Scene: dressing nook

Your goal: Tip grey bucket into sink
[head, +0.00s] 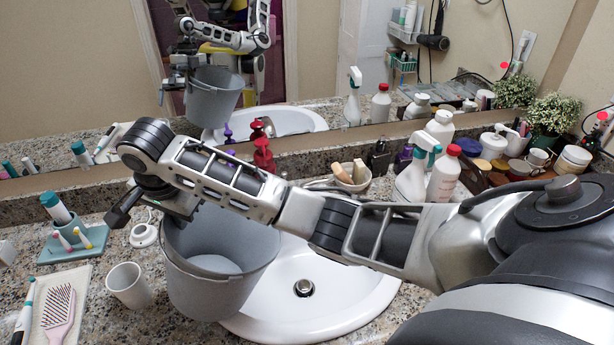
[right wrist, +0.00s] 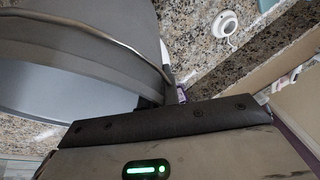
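The grey bucket (head: 205,290) is close to upright at the left side of the white sink (head: 345,295), overlapping its left rim in the head view. A paler grey surface shows inside it. I cannot tell whether its base touches the counter. My right gripper (head: 182,208) is at the bucket's far rim and appears shut on it; the fingertips are partly hidden. In the right wrist view the bucket wall and rim (right wrist: 120,40) run up to the fingers (right wrist: 160,102). The sink's drain (head: 303,288) is uncovered. My left gripper is not in view.
A white cup (head: 128,286) stands just left of the bucket, with a hairbrush (head: 58,310) on a cloth beyond. A round white item (head: 144,235) is behind. Bottles (head: 442,172) and a soap dish (head: 350,177) line the back right. A mirror (head: 300,70) closes the back.

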